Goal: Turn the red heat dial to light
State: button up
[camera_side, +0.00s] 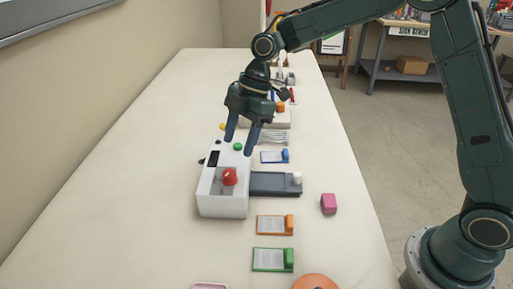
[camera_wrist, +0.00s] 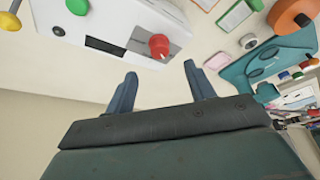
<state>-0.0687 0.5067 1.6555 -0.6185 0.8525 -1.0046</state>
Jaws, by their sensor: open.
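The red heat dial (camera_side: 230,177) sits on the front part of the white laminator (camera_side: 222,206). No light mark is readable, and I cannot tell which setting the dial points to. My gripper (camera_side: 238,147) is open and empty, pointing down above the rear part of the laminator. In the wrist view both fingers (camera_wrist: 160,70) are spread apart with nothing between them. They appear clear of the dial.
A dark tray (camera_side: 268,184) with a white knob juts from the laminator's right side. A green button (camera_side: 238,146) lies close to my fingers. Orange (camera_side: 270,225), green (camera_side: 268,259) and blue (camera_side: 272,157) framed cards and a pink block (camera_side: 328,203) lie around. The table's left side is clear.

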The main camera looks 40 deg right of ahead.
aim_at(230, 172)
jog(key=x, duration=0.8)
jog(key=shift+c, duration=0.4)
jog(key=c, duration=0.9)
jog(key=shift+m, duration=0.4)
jog(key=m+t, duration=0.1)
jog(key=m, duration=0.1)
jog(key=m+t, duration=0.1)
jog(key=m, duration=0.2)
jog(key=shift+s+a, duration=0.1)
jog(key=shift+s, duration=0.1)
jog(key=m+t+h, duration=0.1)
jog(key=m, duration=0.2)
jog(key=m+t+h, duration=0.1)
jog(key=m, duration=0.2)
jog(key=shift+a+r, duration=0.1)
